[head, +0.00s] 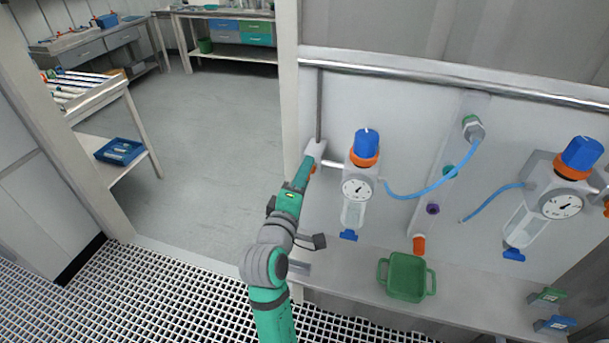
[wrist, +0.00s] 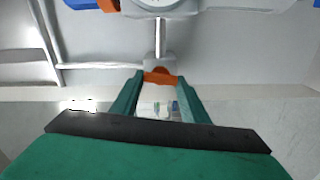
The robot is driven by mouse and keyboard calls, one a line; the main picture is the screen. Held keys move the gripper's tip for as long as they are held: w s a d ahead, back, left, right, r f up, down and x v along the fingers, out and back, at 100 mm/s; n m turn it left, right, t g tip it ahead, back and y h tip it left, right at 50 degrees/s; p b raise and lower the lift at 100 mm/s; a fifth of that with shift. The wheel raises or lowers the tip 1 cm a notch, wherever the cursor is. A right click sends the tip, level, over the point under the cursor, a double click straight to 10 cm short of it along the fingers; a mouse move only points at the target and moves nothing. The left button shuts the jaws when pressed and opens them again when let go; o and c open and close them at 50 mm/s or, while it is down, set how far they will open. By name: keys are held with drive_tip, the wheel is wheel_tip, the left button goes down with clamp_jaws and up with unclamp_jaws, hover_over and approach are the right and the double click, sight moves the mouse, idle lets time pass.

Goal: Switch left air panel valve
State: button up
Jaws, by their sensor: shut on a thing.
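In the head view my arm reaches up from below, and the fingers partly hide the valve.
The left regulator (head: 357,188) with blue knob and gauge stands just right of my gripper. A second regulator (head: 562,205) is farther right, with blue hoses between. A green tray (head: 406,277) lies on the ledge below. A wall post (head: 289,90) stands close left.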

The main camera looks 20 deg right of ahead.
drive_tip(key=shift+f, duration=0.1)
drive_tip(key=o, duration=1.1)
drive_tip(key=shift+c, duration=0.2)
drive_tip(key=v, duration=1.1)
drive_tip(key=shift+w, duration=0.1)
